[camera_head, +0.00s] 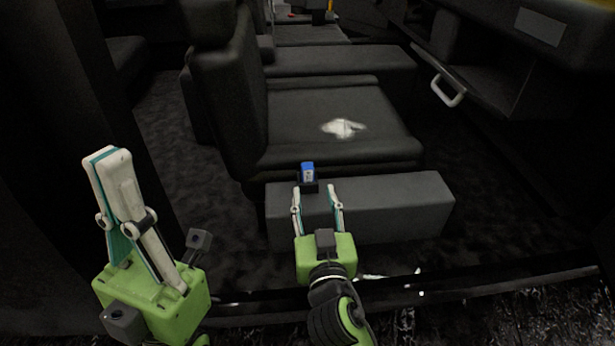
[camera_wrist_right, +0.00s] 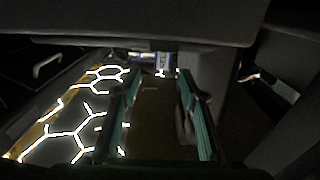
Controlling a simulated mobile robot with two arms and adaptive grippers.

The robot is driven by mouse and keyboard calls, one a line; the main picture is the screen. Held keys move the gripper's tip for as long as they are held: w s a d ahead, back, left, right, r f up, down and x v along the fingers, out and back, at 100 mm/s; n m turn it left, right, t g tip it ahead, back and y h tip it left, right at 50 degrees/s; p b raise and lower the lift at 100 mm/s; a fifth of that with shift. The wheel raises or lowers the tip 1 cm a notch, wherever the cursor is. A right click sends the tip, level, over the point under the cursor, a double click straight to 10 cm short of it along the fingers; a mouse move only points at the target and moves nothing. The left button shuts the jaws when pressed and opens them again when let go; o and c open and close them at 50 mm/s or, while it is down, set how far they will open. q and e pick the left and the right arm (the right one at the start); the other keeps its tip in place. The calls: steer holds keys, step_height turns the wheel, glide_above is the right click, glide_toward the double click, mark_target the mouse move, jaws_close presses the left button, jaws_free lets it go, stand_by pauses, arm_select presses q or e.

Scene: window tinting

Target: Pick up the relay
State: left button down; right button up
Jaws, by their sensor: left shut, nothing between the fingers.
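The relay (camera_head: 307,172) is a small blue block with a pale label and a dark base. It is at the top of the grey box, in front of the car seat. My right gripper (camera_head: 316,188) is open, with its two fingers pointing at the relay and spread apart; nothing is held between them. In the right wrist view the relay (camera_wrist_right: 163,66) shows just past the fingertips, between them and partly cut off by a dark edge above. Whether the fingers touch it cannot be told. My left gripper (camera_head: 108,156) is shut and empty, raised at the lower left.
A long grey box (camera_head: 405,205) lies before the dark seat (camera_head: 345,105), which bears a white patch (camera_head: 343,127). A door panel with a light handle (camera_head: 448,91) is at the right. A dark pillar stands at the left. The sill runs along the front.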

mark_target(308, 178)
steer(key=w, duration=0.4)
steer(key=shift+a, duration=0.2)
steer(key=w+b, duration=0.1)
steer(key=w, duration=0.2)
steer(key=w+a+b, duration=0.1)
steer(key=shift+w+f+b, duration=0.2)
steer(key=shift+f+b, duration=0.15)
steer(key=shift+f, duration=0.05)
steer(key=shift+w, duration=0.3)
steer(key=shift+r, duration=0.1)
jaws_close()
